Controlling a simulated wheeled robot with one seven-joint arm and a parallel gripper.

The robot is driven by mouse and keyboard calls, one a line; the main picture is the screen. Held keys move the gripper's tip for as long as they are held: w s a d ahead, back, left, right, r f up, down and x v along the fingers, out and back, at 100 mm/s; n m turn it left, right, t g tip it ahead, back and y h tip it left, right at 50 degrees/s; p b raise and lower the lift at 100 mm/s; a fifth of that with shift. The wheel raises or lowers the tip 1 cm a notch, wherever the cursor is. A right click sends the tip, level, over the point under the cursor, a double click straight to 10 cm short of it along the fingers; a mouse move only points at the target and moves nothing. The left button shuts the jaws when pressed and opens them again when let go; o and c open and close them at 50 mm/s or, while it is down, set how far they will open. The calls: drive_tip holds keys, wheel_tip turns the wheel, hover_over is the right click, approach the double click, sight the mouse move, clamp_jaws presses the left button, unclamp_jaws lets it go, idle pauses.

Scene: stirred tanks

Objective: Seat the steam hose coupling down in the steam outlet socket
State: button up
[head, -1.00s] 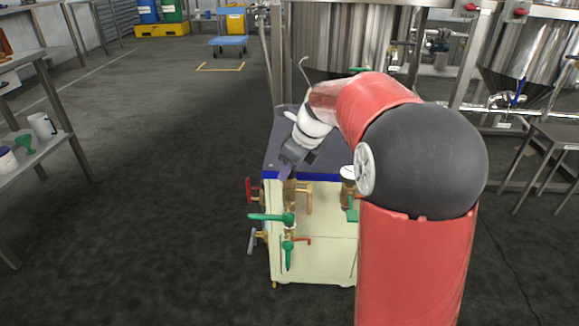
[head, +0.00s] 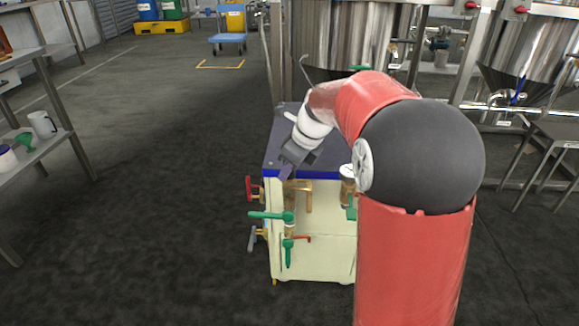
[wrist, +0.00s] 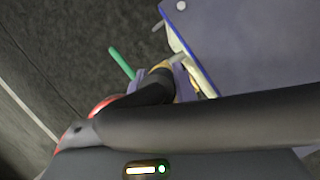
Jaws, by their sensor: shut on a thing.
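My gripper (head: 285,174) reaches down at the front upper edge of the cream cabinet (head: 315,245). Its pale purple fingers also show in the wrist view (wrist: 178,84), closed around a dark piece, which I take for the steam hose coupling (wrist: 155,90). A red band sits beside the dark piece. In the head view the coupling is hidden by the gripper or too small to make out. Brass pipework shows just below and right of the fingertips. I cannot tell which part is the steam outlet socket, or whether the coupling touches it.
Green-handled valves (head: 268,216) and a red handle (head: 250,189) stick out from the cabinet front, close below the gripper. A shelf with a white mug (head: 43,125) stands at left. Steel tanks (head: 340,40) stand behind.

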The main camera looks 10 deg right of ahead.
drive_tip(key=o, duration=1.6)
drive_tip(key=shift+r+p, duration=2.4)
drive_tip(key=shift+r, duration=1.6)
drive_tip(key=shift+s, duration=0.1)
